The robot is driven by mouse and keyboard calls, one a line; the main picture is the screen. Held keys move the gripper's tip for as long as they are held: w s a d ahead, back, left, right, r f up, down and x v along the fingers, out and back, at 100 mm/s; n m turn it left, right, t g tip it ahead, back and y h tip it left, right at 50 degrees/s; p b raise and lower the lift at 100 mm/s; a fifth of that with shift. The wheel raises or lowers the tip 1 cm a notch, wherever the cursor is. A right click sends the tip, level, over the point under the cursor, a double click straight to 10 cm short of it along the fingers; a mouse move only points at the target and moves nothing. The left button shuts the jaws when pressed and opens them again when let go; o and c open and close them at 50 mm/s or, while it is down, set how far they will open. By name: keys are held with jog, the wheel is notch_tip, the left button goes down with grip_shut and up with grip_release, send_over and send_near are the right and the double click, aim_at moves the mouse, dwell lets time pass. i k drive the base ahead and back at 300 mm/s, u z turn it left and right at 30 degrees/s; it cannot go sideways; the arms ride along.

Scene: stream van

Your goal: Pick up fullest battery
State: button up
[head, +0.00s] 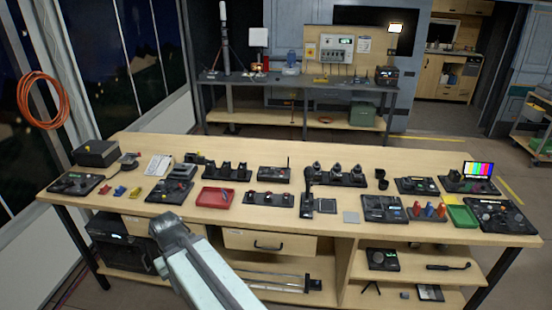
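No battery is plain enough in the head view to name for sure, and no charge level can be read. Which of these, if any, are batteries I cannot tell. My arm (205,273) reaches up from the bottom, its dark end in front of the bench's near edge. No gripper fingers show.
A red tray (216,198) and a green tray (462,216) sit on the crowded bench. Dark devices (384,208) fill much of its top. Drawers (269,243) and shelves are below. A second bench (293,78) stands behind, with floor between.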

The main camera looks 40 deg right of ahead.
aim_at(243, 168)
jog(key=z, duration=0.8)
jog(key=i, duration=1.5)
jog(key=u, duration=0.05)
jog(key=k, duration=0.5)
jog(key=z, duration=0.95)
jog(key=k, duration=0.8)
jog(key=u, duration=0.55)
